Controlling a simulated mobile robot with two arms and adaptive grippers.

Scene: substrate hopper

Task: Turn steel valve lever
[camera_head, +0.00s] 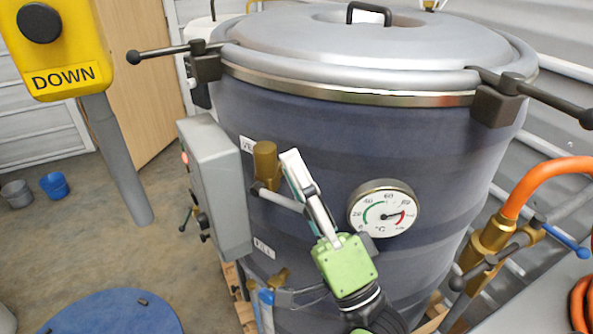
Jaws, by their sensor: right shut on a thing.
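The steel valve lever (279,200) is a short grey bar that runs from the brass vent valve (265,160) down and to the right. The valve sits on the front of the dark blue hopper (320,130), beside a partly hidden label. My right gripper (303,200), with a green body, reaches up from below. Its fingers are shut on the outer end of the lever and hide that end. My left gripper is not in view.
A grey control box (215,185) stands close left of the valve. A round temperature gauge (384,208) sits just right of my gripper. A second valve (277,280) marked FILL is below. A brass fitting with an orange hose (535,185) is at the right.

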